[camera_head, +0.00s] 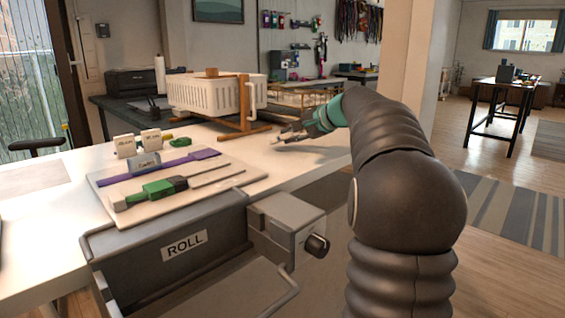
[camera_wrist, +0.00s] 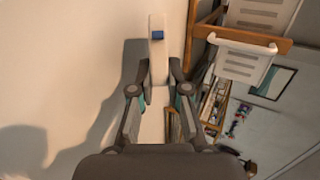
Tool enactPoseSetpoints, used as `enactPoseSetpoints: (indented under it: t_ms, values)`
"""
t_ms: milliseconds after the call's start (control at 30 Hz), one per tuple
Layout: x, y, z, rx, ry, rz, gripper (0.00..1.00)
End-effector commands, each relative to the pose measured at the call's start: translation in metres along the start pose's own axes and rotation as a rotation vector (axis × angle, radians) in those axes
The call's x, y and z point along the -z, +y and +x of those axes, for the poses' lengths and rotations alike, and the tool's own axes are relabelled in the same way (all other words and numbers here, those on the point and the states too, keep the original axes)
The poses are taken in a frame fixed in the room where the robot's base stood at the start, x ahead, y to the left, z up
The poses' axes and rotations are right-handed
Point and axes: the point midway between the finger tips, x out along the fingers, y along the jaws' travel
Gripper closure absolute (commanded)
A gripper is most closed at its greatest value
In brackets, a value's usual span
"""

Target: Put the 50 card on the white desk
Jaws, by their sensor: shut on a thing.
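My gripper (camera_head: 292,132) is over the right part of the white desk (camera_head: 40,245), beside the wooden stand. In the wrist view its fingers (camera_wrist: 158,92) are shut on a pale narrow card (camera_wrist: 158,62) with a small blue mark near its far end. No number can be read on it, so I cannot tell if it is the 50 card. The card appears close to the white surface (camera_wrist: 70,60); whether it touches is unclear. Two white cards, one at the left (camera_head: 125,146) and one at the right (camera_head: 151,139), stand upright behind the pale board; their print is too small to read.
A pale board (camera_head: 225,178) carries purple and green tools. A white basket (camera_head: 205,95) on a wooden stand (camera_head: 243,128) stands just left of my gripper. Bare desk lies at the left front.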

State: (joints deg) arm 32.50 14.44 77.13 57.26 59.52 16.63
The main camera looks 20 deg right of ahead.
Motion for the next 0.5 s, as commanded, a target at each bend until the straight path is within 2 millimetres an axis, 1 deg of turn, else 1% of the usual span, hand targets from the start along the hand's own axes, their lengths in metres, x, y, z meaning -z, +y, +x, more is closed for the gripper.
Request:
enactPoseSetpoints:
  t_ms: [33,100,400,433,467,500]
  values:
    - [-0.0001,0.0059,0.0032,0.000,0.000,0.000,1.00]
    - [-0.0001,0.0081,0.0043,0.001,0.001,-0.001,1.00]
    - [-0.0001,0.0082,0.0045,0.001,0.000,-0.001,1.00]
    - [-0.0001,0.0082,0.0045,0.001,0.000,-0.001,0.80]
    - [-0.0001,0.0082,0.0045,0.001,0.000,-0.001,0.72]
    - [-0.0001,0.0083,0.0045,0.001,0.000,-0.001,0.68]
